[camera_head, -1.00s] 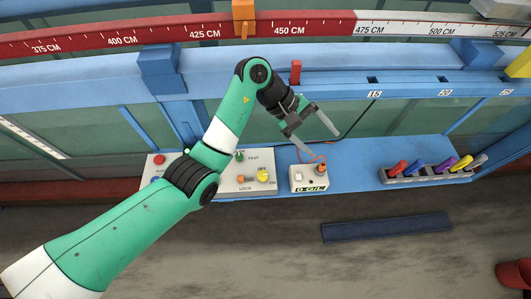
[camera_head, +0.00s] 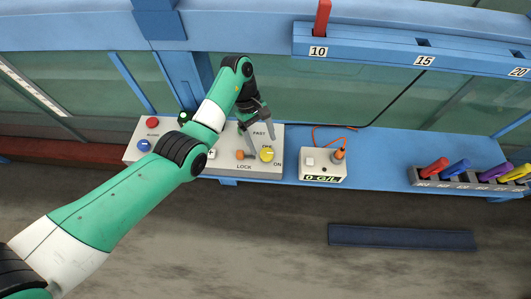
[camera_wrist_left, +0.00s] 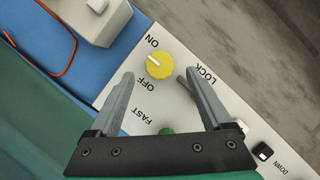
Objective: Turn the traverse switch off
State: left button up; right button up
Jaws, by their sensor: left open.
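The traverse switch is a round yellow knob (camera_head: 267,154) on the right part of the white control panel (camera_head: 226,168), with ON and OFF printed beside it. In the left wrist view the knob (camera_wrist_left: 160,66) shows a white pointer line on its left side, between the two words; its exact setting is hard to tell. My left gripper (camera_head: 262,144) is open over the panel beside the knob. In the wrist view its fingertips (camera_wrist_left: 158,77) are spread on either side of the knob's near edge, with nothing held. My right gripper is not in view.
An orange LOCK knob (camera_head: 240,154) sits close left of the yellow one. Red (camera_head: 153,122) and blue (camera_head: 143,145) buttons are at the panel's left. A white meter box (camera_head: 322,166) with an orange cable stands right. A rack of colored handles (camera_head: 433,166) is farther right.

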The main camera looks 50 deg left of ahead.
aim_at(267, 152)
pick_arm(q)
jog(key=x, duration=0.4)
jog(key=shift+d+f, duration=0.1)
grip_shut()
jog(key=shift+r+n+p, duration=0.25)
jog(key=shift+n+p, duration=0.05)
jog(key=shift+p, duration=0.4)
jog(key=n+t+p, duration=0.1)
jog(key=n+p, duration=0.3)
jog(key=p, duration=0.1)
jog(key=n+t+y+p, duration=0.1)
jog(key=n+p, duration=0.3)
jog(key=p, duration=0.2)
jog(key=n+t+y+p, duration=0.1)
jog(key=n+t+p, duration=0.1)
jog(key=p, duration=0.3)
jog(key=shift+s+d+n, duration=0.15)
jog(key=shift+s+n, duration=0.1)
jog(key=shift+n, duration=0.65)
jog(key=shift+n+p, duration=0.4)
jog(key=shift+p, duration=0.25)
jog(key=n+y+p, duration=0.1)
jog(key=p, duration=0.2)
jog(key=shift+d+n+p, duration=0.1)
jog(key=shift+n+p, duration=0.2)
jog(key=shift+n, duration=0.1)
jog(key=shift+f+n+t+y+p, duration=0.2)
jog(key=shift+n+t+y+p, duration=0.15)
jog(key=shift+n+p, duration=0.3)
jog(key=shift+w, duration=0.1)
